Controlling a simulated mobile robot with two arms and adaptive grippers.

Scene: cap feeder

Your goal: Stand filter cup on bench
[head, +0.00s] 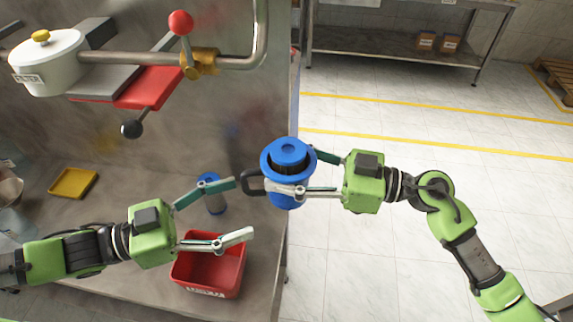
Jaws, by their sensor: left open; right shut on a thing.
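A blue filter cup (288,155) with a dark side handle is in my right gripper (298,172). The gripper is shut on it from the right. The cup is near the bench's right edge, roughly upright, with a dark ribbed part under its round lid. I cannot tell whether its base touches anything. The grey metal bench (130,270) lies below and to the left. My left gripper (245,208) is open and empty, its fingers pointing right over the bench above the red bin.
A red bin (238,280) stands at the bench's front right. A smaller blue cylinder (212,195) stands behind it. A yellow tray (73,183) lies at left. Overhead are a pipe (130,58), a red-knobbed valve (181,23) and a white pot (48,65). Right of the bench is open floor.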

